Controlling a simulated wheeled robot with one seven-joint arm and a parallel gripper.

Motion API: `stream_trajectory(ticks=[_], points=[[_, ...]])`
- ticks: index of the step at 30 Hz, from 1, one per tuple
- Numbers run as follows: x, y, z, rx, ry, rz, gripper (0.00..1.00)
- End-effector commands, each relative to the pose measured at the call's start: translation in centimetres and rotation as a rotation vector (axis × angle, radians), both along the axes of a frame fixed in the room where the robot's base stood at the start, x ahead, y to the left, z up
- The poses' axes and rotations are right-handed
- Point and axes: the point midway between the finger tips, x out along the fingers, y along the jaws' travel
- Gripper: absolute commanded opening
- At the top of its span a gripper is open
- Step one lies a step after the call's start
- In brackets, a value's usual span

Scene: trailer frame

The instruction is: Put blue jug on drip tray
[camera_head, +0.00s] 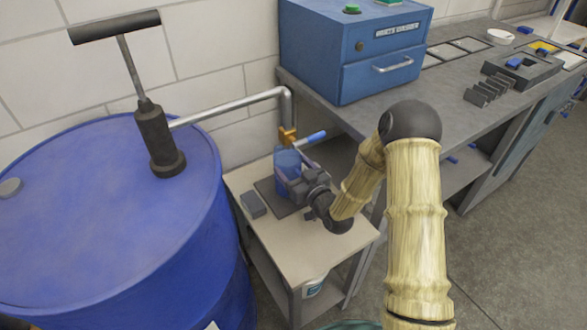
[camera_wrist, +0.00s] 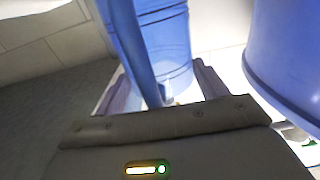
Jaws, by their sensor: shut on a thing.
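The translucent blue jug (camera_head: 287,162) is upright over the small side table, just below the brass tap. My gripper (camera_head: 299,186) is shut on it from the right and front, hiding part of its lower side. In the wrist view the jug (camera_wrist: 172,48) stands beyond my fingers, with its long blue handle (camera_wrist: 137,45) running down between them. The dark flat drip tray (camera_head: 264,187) lies on the side table beneath the jug, mostly covered by the jug and gripper. I cannot tell whether the jug's base touches the tray.
The brass tap (camera_head: 287,136) with a blue lever ends a pipe from the pump (camera_head: 157,140) on the large blue drum (camera_head: 80,215). A grey block (camera_head: 253,205) sits at the side table's (camera_head: 290,247) left. A workbench with a blue parts washer (camera_head: 350,50) stands behind.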

Motion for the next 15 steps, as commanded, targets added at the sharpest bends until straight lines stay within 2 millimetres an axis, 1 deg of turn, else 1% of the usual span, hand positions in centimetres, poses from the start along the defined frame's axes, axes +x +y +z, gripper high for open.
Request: stream_trajectory(ticks=[5, 6, 9, 15], points=[[-0.01, -0.01, -0.34, 0.001, -0.001, 0.000, 0.36], [-0.02, -0.01, -0.28, 0.000, 0.000, 0.000, 0.76], [-0.02, -0.02, -0.24, 0.000, 0.000, 0.000, 0.94], [-0.02, -0.02, -0.23, 0.000, 0.000, 0.000, 0.94]])
